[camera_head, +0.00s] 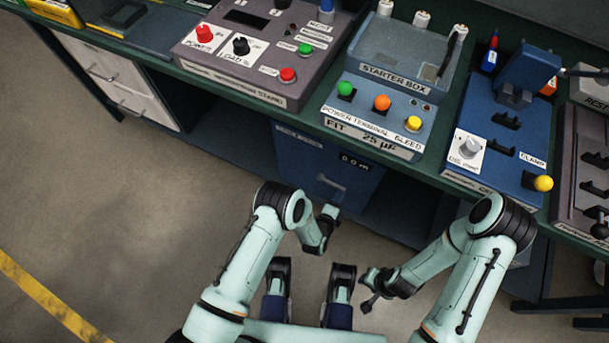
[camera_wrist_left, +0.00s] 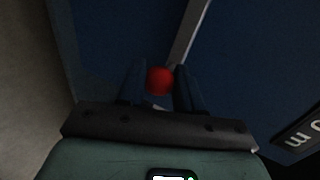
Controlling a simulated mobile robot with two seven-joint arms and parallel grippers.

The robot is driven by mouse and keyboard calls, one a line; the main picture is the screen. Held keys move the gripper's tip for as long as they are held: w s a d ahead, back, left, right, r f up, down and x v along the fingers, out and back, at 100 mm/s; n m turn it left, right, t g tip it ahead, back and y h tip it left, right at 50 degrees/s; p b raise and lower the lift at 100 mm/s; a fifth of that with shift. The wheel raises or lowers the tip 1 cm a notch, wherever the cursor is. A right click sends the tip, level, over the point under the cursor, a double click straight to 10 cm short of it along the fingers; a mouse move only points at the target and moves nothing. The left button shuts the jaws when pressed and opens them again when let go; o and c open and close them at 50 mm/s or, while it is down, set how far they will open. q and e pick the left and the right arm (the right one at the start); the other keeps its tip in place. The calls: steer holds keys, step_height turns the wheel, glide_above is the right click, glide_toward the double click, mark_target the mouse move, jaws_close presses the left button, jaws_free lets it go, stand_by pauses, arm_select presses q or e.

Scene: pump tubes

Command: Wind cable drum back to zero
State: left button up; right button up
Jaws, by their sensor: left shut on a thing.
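The cable drum unit is a blue cabinet (camera_head: 300,150) under the bench. Its small dark display (camera_head: 355,161) appears to read 0.0 m. A pale grey crank arm (camera_head: 330,184) shows on its front. My left gripper (camera_head: 332,211) is at the crank's near end. In the left wrist view, the fingers are shut on a red knob (camera_wrist_left: 159,81), one on each side, with the grey crank arm (camera_wrist_left: 188,35) running up behind it. The knob is hidden in the head view. My right gripper (camera_head: 367,291) is open and empty, low in front of the bench.
Above on the green bench stand a grey test stand (camera_head: 250,75), the starter box (camera_head: 385,110) with coloured buttons, and a blue panel (camera_head: 500,130) with a yellow ball knob (camera_head: 543,183). White drawers (camera_head: 110,80) are at left. Open floor lies left.

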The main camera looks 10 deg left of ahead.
arm_select(q)
steer(key=o, duration=1)
steer(key=shift+s+d+r, duration=0.1)
steer(key=shift+r, duration=0.1)
steer(key=p+v, duration=0.5)
steer(key=v, duration=0.3)
steer(key=shift+s+f+p, duration=0.1)
steer(key=shift+p, duration=0.2)
